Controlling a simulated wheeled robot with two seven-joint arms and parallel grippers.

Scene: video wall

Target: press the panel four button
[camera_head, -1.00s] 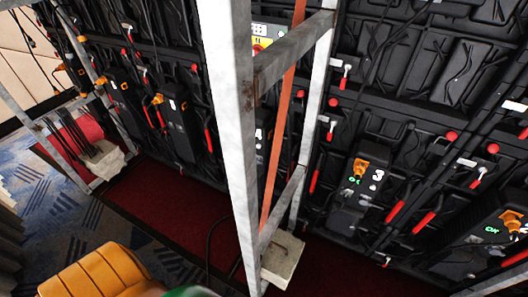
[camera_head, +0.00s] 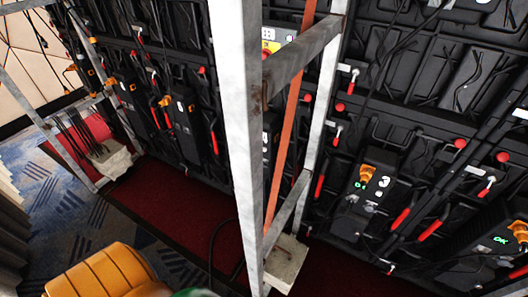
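The video wall's black back panels fill the view. A control box (camera_head: 266,138) is partly hidden behind the metal upright; only part of its white number shows, and I cannot read it surely. The box marked 3 (camera_head: 365,195), right of the frame, has an orange plug and a small green light. A box with a green OK (camera_head: 490,240) is at the lower right; its number is not visible. Further boxes (camera_head: 183,118) stand to the left, with numbers too small to read surely. I cannot make out a distinct button. Neither gripper is in view.
A grey metal frame (camera_head: 240,130) with an orange strap (camera_head: 288,120) stands before the wall, weighted by a pale block (camera_head: 287,262). Another block (camera_head: 112,158) is at left. A yellow ribbed object (camera_head: 105,272) is at the bottom. Patterned carpet (camera_head: 60,205) is open at left.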

